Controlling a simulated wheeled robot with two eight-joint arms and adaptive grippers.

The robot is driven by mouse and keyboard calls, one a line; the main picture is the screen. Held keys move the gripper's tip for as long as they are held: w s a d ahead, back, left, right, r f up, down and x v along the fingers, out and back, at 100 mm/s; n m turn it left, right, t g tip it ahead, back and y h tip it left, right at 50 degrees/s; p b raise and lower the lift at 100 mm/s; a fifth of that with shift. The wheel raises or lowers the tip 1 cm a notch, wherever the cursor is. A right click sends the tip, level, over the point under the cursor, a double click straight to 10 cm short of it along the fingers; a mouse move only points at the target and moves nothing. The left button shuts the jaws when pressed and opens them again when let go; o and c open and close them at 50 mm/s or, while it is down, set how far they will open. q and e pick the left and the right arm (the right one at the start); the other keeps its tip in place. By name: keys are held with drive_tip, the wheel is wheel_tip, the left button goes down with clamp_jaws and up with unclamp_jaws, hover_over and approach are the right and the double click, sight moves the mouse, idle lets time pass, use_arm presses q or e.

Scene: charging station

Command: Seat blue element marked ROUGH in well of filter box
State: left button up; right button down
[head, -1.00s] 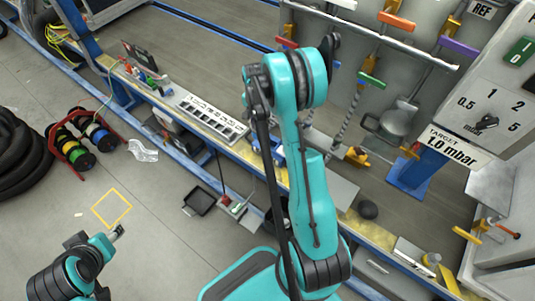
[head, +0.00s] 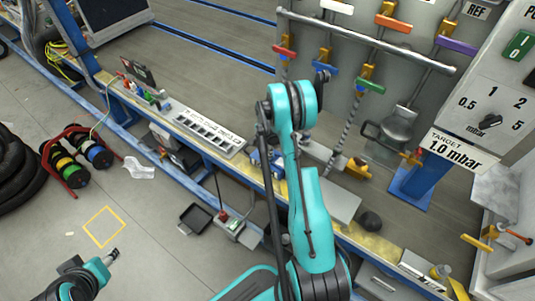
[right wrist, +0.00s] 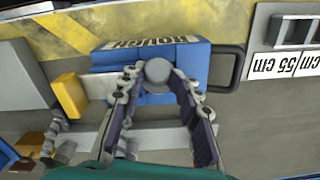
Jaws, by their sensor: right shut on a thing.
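The blue element (right wrist: 190,57) lies across the top middle of the right wrist view, with its ROUGH label upside down in the picture. My right gripper (right wrist: 158,78) is shut on the round grey knob of this element, one finger on each side. In the head view, my right arm hides this gripper; a blue patch (head: 277,160) shows beside the arm at the bench. My left gripper (head: 112,255) is over the floor at lower left, far from the bench; its jaws are too small to read. I cannot clearly make out the filter box or its well.
A dark handle (right wrist: 232,68) is right of the element. A yellow block (right wrist: 70,95) and grey pipework are at left. A slotted tray (head: 210,132) lies on the bench.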

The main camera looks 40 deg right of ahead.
drive_tip(key=shift+d+f, duration=0.6)
drive_tip(key=shift+f, duration=0.2)
drive_tip(key=c, duration=1.3)
unclamp_jaws()
drive_tip(key=shift+w+d+f, duration=0.1)
drive_tip(key=shift+d+f, duration=0.6)
drive_tip(key=shift+d, duration=0.35)
drive_tip(key=shift+a+r, duration=0.15)
drive_tip(key=shift+r, duration=0.1)
use_arm(q)
drive_tip(key=shift+w+d+f, duration=0.25)
drive_tip(key=shift+w+d, duration=0.4)
drive_tip(key=shift+d, duration=0.3)
use_arm(e)
drive_tip(key=shift+a, duration=0.1)
